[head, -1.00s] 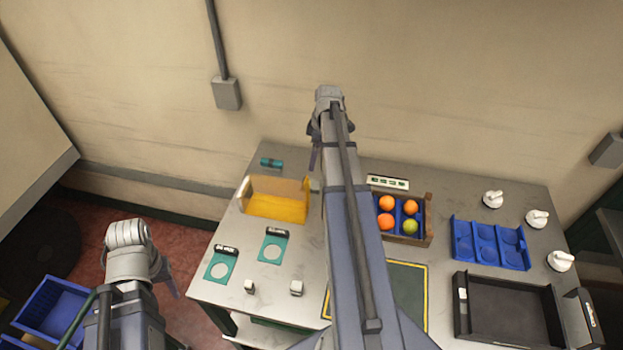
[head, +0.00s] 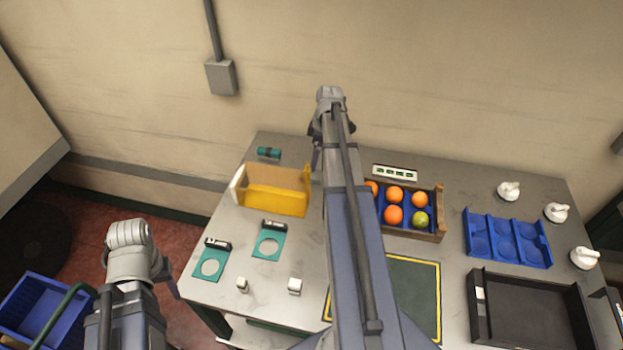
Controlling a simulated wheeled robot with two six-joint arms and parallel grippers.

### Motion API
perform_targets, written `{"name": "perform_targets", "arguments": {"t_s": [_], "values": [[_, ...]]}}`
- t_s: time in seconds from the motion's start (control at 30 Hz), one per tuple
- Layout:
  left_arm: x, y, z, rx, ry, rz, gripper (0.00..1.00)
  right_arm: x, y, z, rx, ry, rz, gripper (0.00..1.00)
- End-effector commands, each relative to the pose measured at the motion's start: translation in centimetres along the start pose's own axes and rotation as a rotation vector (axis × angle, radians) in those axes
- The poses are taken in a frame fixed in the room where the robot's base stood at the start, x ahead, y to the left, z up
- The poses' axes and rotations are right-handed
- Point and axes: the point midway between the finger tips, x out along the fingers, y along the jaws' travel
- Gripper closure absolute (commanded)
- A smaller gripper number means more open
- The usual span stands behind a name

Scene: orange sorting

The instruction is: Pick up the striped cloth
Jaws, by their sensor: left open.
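I cannot make out a clearly striped cloth in the head view. A small teal roll with a darker band (head: 268,152) lies at the back left of the grey table; I cannot tell whether it is cloth. My left gripper (head: 160,278) hangs in front of and left of the table, over the red floor, open and apart from everything on the table. My right arm reaches up across the middle of the view, and its gripper (head: 316,145) is mostly hidden behind its own wrist.
On the grey table (head: 217,290) stand a yellow open box (head: 276,202), a wooden crate of oranges and a green fruit (head: 440,225), a blue divided tray (head: 507,240) and a black tray (head: 530,283). A blue bin (head: 35,308) is at lower left.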

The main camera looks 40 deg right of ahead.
Motion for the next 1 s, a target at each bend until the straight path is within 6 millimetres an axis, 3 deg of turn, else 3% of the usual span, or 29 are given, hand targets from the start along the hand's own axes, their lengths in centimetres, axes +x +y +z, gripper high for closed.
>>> {"name": "perform_targets", "arguments": {"t_s": [0.3, 0.63, 1.0], "values": [[2.6, 0.2, -0.1, -0.001, 0.000, 0.000, 0.50, 2.6, 0.0, 0.0, 0.000, 0.000, 0.000, 0.00], [3.3, 0.3, -0.2, -0.002, 0.000, 0.000, 0.50, 3.4, -0.1, -0.1, 0.000, 0.000, 0.000, 0.00], [7.5, 0.7, -0.4, -0.002, 0.000, 0.000, 0.50, 7.7, -0.1, -0.2, 0.000, 0.000, 0.000, 0.00]]}}
